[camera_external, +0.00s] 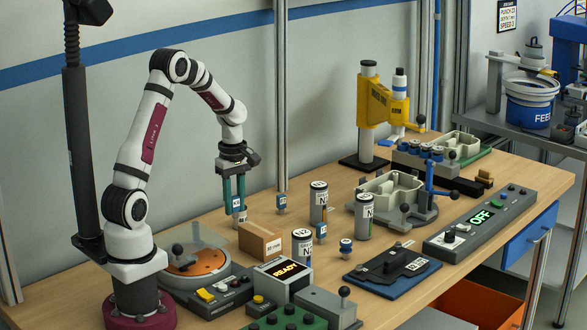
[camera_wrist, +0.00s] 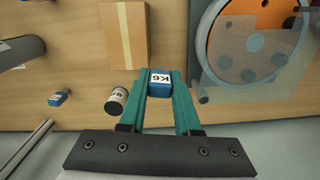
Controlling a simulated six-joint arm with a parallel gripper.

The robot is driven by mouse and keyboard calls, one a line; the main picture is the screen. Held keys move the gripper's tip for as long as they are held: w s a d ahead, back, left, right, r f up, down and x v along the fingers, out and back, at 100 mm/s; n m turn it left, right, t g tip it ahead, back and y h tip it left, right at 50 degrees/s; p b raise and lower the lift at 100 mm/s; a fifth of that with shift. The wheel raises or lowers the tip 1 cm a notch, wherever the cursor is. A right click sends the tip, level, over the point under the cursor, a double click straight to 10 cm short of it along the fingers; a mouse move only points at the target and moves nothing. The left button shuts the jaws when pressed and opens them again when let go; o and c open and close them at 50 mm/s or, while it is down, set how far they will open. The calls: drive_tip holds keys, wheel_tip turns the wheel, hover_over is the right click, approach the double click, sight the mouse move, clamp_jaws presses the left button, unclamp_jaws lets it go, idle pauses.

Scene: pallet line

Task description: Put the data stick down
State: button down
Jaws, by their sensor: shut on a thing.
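A blue block with a white "K6" label, which looks like the data stick (camera_wrist: 160,83), sits between the teal fingers of my gripper (camera_wrist: 160,76). In the external view my gripper (camera_external: 235,206) points down, shut on the stick, just above the table's left part. The stick's blue side (camera_external: 237,204) shows between the fingers there. A small pale can (camera_wrist: 117,100) stands beside the left finger in the wrist view, apart from the stick. Whether the stick's lower end touches anything cannot be told.
A cardboard box (camera_external: 259,242) stands close by my gripper; it also shows in the wrist view (camera_wrist: 124,38). An orange disc fixture (camera_wrist: 255,35) lies to its right there. Another small blue labelled piece (camera_external: 281,203) and several cylinders, including one (camera_external: 318,201), stand to the right.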

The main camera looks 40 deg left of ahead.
drive_tip(key=d+r+n, duration=0.1)
drive_tip(key=d+r, duration=0.3)
drive_tip(key=d, duration=0.4)
drive_tip(key=d+r+n, duration=0.1)
drive_tip(key=d+r, duration=0.3)
drive_tip(key=d, duration=0.3)
hover_over(263, 231)
wheel_tip(263, 231, down, 7)
drive_tip(key=shift+f, duration=1.95)
drive_tip(key=c, duration=0.6)
unclamp_jaws()
drive_tip(key=shift+f, duration=0.15)
